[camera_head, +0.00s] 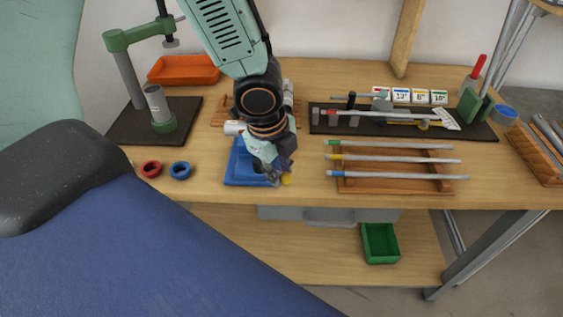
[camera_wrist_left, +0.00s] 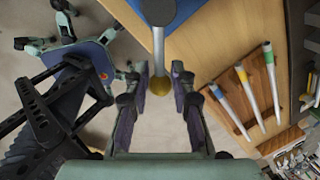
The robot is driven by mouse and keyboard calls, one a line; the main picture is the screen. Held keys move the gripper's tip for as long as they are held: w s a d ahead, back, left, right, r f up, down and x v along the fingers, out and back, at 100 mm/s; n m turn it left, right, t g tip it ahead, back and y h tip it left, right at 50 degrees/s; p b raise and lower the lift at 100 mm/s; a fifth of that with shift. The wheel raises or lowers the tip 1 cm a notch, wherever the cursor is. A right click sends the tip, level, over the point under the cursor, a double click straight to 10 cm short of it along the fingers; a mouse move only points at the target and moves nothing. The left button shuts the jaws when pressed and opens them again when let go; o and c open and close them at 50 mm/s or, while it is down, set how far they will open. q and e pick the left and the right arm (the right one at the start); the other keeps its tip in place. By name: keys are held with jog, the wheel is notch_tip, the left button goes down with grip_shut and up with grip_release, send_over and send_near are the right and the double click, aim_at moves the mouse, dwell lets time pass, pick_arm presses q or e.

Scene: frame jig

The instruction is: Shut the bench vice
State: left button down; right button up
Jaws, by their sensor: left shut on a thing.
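The blue bench vice (camera_head: 238,168) sits at the front edge of the wooden bench, left of its middle. My left gripper (camera_head: 279,172) reaches down over the vice's front right and hides much of it. A yellow ball (camera_head: 287,179) shows by its fingertips. In the left wrist view, part of the blue vice (camera_wrist_left: 188,10) is at the top, and its steel handle bar (camera_wrist_left: 158,45) runs down to the yellow ball (camera_wrist_left: 160,86). My left gripper (camera_wrist_left: 162,78) has its fingers on either side of the bar's ball end and is shut on the handle. My right gripper is not in view.
Right of the vice, a wooden rack (camera_head: 395,183) holds three rods. A dark tool mat (camera_head: 470,132) lies behind it. Red (camera_head: 151,169) and blue (camera_head: 180,170) rings lie to the left. A green bin (camera_head: 380,243) is on the lower shelf.

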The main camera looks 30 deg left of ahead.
pick_arm(q)
jog(key=shift+s+a+m+g+h+p, duration=0.25)
jog(key=shift+s+a+m+p, duration=0.4)
jog(key=shift+m+p, duration=1)
jog(key=shift+s+a+m+g+h+p, duration=0.1)
jog(key=shift+s+a+m+h+p, duration=0.3)
jog(key=shift+s+m+p, duration=0.9)
jog(key=shift+s+a+m+g+h+p, duration=0.15)
jog(key=shift+s+a+m+h+p, duration=0.25)
jog(key=shift+m+p, duration=1.65)
jog(key=shift+a+f, duration=0.1)
jog(key=c, duration=1.1)
grip_release()
jog(key=shift+y, duration=0.25)
jog(key=shift+c, duration=0.2)
jog(key=shift+w+a+r, duration=0.1)
jog(key=shift+w+r, duration=0.1)
notch_tip(320, 180, up, 12)
jog(key=s+a, duration=0.1)
jog(key=a, duration=0.1)
jog(key=shift+s+f, duration=0.2)
jog(key=shift+s, duration=0.1)
